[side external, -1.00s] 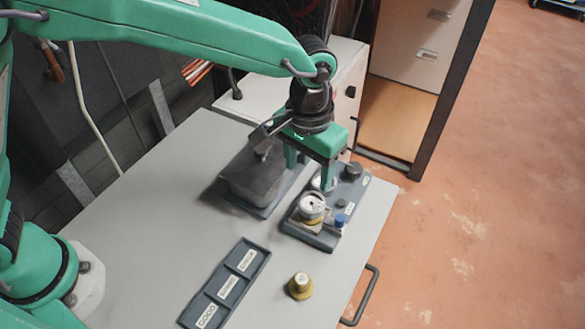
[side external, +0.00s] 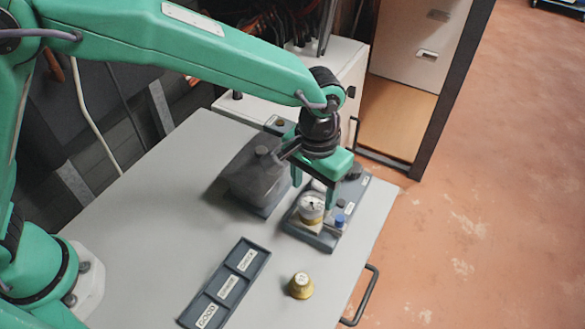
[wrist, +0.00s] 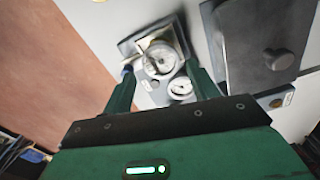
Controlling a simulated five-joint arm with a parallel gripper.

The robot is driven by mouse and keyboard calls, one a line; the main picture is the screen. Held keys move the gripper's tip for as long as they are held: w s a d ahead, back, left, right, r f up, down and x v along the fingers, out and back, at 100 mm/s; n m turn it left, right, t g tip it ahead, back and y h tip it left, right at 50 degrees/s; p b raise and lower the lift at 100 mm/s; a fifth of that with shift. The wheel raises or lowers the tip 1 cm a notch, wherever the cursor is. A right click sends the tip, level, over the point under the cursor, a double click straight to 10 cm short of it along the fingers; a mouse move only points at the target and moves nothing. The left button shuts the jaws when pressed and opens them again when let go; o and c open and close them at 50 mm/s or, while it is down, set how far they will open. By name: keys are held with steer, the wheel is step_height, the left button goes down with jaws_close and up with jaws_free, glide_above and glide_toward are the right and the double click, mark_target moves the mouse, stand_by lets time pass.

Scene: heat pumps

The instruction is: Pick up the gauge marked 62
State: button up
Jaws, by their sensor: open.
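A round white-faced gauge (side external: 312,205) with a brass-coloured lower part stands on a dark grey base plate (side external: 322,242). In the wrist view this gauge (wrist: 160,59) lies just beyond my fingertips, with a second, smaller white dial (wrist: 180,88) nearer, between the fingers. I cannot read a 62 on either dial. My gripper (side external: 314,196) is open and empty above the base plate, fingers pointing down; in the wrist view its fingers (wrist: 161,77) stand apart. In the side view the second dial is largely hidden by my gripper. A brass, white-topped piece (side external: 300,286) stands alone on the table.
A dark lidded box (side external: 250,180) with a knob stands left of the base plate. A blue knob (side external: 340,219) sits close to the gauge. A labelled tray (side external: 228,284) lies at the front. The table (side external: 150,230) is clear at left.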

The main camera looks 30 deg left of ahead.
mark_target(312, 202)
steer(key=shift+a+f, duration=0.1)
steer(key=shift+f, duration=2.35)
steer(key=c, duration=0.9)
steer(key=shift+r, duration=0.15)
steer(key=shift+r, duration=0.55)
steer(key=r, duration=0.3)
steer(key=shift+s+r, duration=0.1)
steer(key=shift+s, duration=0.15)
steer(key=s+d+r, duration=0.1)
steer(key=s+r, duration=0.1)
steer(key=s, duration=0.1)
steer(key=s+d+r, duration=0.1)
steer(key=s+r, duration=0.1)
steer(key=s, duration=0.2)
steer(key=s+d+r, duration=0.1)
steer(key=s+r, duration=0.1)
steer(key=s, duration=0.1)
steer(key=shift+s+d+r, duration=0.25)
steer(key=shift+s, duration=0.1)
